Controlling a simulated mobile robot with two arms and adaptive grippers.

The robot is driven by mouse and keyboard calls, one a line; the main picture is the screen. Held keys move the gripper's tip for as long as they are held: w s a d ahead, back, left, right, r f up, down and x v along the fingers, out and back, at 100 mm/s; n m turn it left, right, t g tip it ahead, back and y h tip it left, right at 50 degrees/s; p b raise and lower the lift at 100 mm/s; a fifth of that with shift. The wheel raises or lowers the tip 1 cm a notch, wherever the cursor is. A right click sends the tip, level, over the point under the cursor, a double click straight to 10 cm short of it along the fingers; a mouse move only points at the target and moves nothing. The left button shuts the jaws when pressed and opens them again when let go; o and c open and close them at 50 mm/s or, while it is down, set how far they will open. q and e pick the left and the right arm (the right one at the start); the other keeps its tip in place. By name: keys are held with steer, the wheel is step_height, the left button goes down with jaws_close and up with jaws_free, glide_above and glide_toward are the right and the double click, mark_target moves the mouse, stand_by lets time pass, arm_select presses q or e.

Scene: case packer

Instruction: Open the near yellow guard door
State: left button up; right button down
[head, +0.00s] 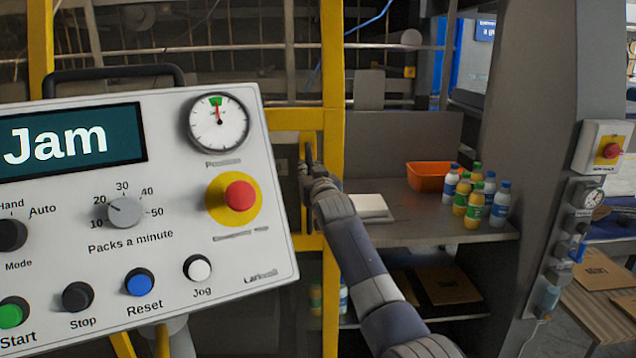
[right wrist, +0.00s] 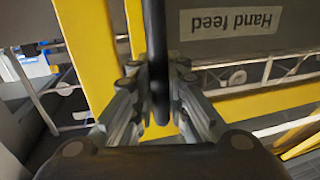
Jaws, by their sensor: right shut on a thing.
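The yellow guard door (head: 331,75) stands behind the control panel in the head view, with yellow frame bars and a dark interior with rails behind. Its dark upright handle (head: 308,148) is on the yellow frame. My right gripper (head: 311,172) is at this handle. In the right wrist view the black handle (right wrist: 157,50) runs between the fingers of my right gripper (right wrist: 157,105), which is shut on it. Yellow bars (right wrist: 88,50) stand beside it. I cannot tell whether the door is ajar. My left gripper is not in view.
A control panel (head: 165,235) showing "Jam" fills the left foreground. To the right, a grey shelf (head: 425,228) holds an orange bin (head: 430,176) and several bottles (head: 473,208). A grey column (head: 525,110) stands further right. A "Hand feed" label (right wrist: 235,22) shows in the wrist view.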

mark_target(295, 174)
steer(key=a, duration=0.2)
steer(key=shift+a+f, duration=0.35)
steer(key=shift+a, duration=0.05)
steer(key=c, duration=1.6)
jaws_free()
steer(key=shift+d+r, duration=0.1)
steer(key=shift+d, duration=0.25)
steer(key=shift+o, duration=0.2)
steer(key=shift+s+d+r, duration=0.1)
steer(key=shift+d, duration=0.1)
steer(key=v, duration=1.2)
steer(key=shift+r, duration=0.1)
